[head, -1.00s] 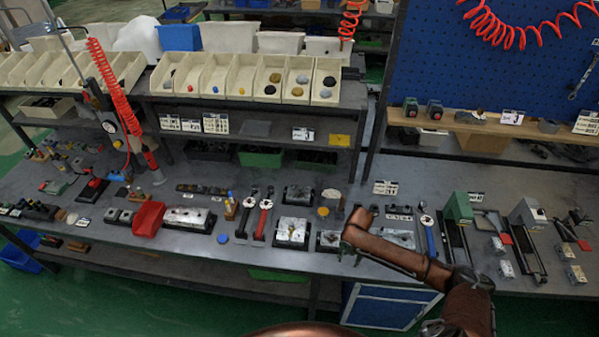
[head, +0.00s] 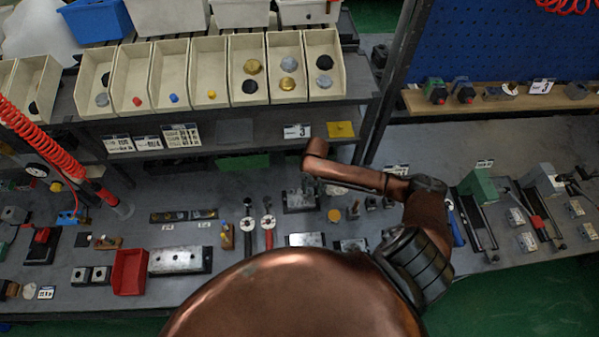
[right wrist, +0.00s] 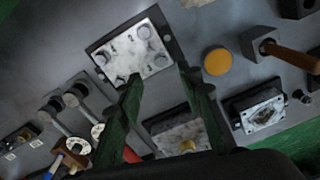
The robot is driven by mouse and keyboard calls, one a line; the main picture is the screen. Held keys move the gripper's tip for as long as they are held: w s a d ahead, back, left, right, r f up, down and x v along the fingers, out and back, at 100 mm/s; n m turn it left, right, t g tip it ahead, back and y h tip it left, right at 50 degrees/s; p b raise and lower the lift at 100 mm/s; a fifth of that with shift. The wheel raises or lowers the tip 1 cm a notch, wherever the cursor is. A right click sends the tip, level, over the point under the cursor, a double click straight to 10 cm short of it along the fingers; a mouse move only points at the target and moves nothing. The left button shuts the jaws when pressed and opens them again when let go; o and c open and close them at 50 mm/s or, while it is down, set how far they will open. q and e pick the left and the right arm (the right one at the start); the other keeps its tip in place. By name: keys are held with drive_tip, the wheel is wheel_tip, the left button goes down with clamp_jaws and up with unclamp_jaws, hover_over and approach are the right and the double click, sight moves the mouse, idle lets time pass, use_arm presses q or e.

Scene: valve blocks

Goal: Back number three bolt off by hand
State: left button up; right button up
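A light metal valve block (right wrist: 128,52) on a dark base lies below my right gripper, with bolt heads near its corners and small printed numbers. The numbers are too small to match surely to each bolt. In the head view the same block (head: 299,201) sits mid-bench, partly hidden by my gripper. My right gripper (right wrist: 160,72) is open and empty. Its two green fingers reach toward the block's near edge, apart from any bolt as far as I can tell. In the head view the gripper (head: 308,184) is small and dark. My left gripper is not in view.
An orange disc (right wrist: 217,62) lies beside the block. A shelf of bins (head: 240,70) rises behind. A red bin (head: 130,272) stands at left.

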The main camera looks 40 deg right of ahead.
sight(312, 200)
drive_tip(key=shift+w+f, duration=0.2)
drive_tip(key=shift+f, duration=0.15)
drive_tip(key=f, duration=0.1)
drive_tip(key=s+f, duration=0.1)
drive_tip(key=f, duration=0.1)
drive_tip(key=shift+s+p, duration=0.3)
drive_tip(key=shift+p, duration=0.05)
drive_tip(key=f, duration=0.1)
drive_tip(key=w+f, duration=0.1)
drive_tip(key=shift+w+f, duration=0.15)
drive_tip(key=shift+f, duration=0.2)
drive_tip(key=shift+s+f, duration=0.3)
drive_tip(key=shift+f, duration=0.15)
drive_tip(key=shift+w+f, duration=0.15)
drive_tip(key=shift+w, duration=0.1)
drive_tip(key=shift+c, duration=0.4)
drive_tip(key=shift+s, duration=0.15)
drive_tip(key=c, duration=0.8)
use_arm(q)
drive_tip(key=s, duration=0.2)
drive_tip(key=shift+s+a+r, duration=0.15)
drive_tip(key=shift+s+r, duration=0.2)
use_arm(e)
clamp_jaws()
